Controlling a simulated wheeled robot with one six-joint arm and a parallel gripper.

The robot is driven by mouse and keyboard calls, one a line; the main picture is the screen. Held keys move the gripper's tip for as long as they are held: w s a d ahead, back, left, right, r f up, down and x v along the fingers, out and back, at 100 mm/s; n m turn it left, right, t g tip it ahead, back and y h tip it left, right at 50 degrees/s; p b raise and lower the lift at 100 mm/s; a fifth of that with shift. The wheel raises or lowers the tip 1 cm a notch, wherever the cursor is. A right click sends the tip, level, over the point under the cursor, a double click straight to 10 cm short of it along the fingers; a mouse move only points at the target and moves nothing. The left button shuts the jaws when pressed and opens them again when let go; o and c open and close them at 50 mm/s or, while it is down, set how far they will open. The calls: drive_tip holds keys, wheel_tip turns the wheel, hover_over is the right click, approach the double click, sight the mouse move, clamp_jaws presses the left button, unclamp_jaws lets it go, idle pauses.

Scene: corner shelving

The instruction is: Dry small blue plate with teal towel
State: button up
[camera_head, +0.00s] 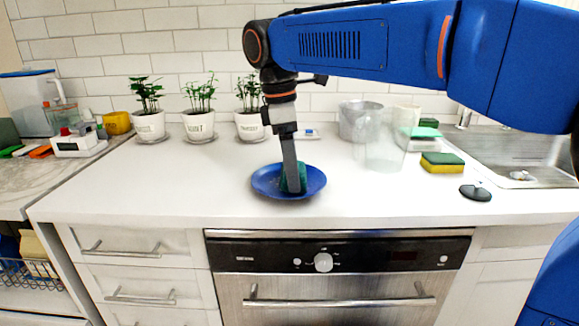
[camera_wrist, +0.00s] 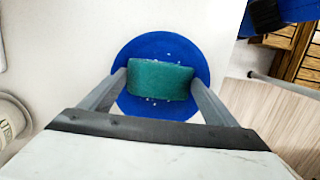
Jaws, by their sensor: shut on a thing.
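The small blue plate (camera_head: 263,187) lies on the white counter above the oven. In the wrist view the plate (camera_wrist: 158,48) shows as a round blue disc with a few pale specks or drops on it. The teal towel (camera_wrist: 160,80) is a folded or rolled bundle over the middle of the plate; it also shows in the head view (camera_head: 301,178). My gripper (camera_head: 292,186) points down over the plate and is shut on the towel, with one finger on each side. The towel appears to touch the plate.
Several potted plants (camera_head: 199,122) stand along the back wall. A clear container (camera_head: 384,150), a yellow-green sponge (camera_head: 442,163), a dark object (camera_head: 475,193) and a sink (camera_head: 520,150) are to the right. The counter left of the plate is clear. The counter's front edge is close.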

drive_tip(key=shift+r, duration=0.1)
drive_tip(key=shift+r, duration=3.4)
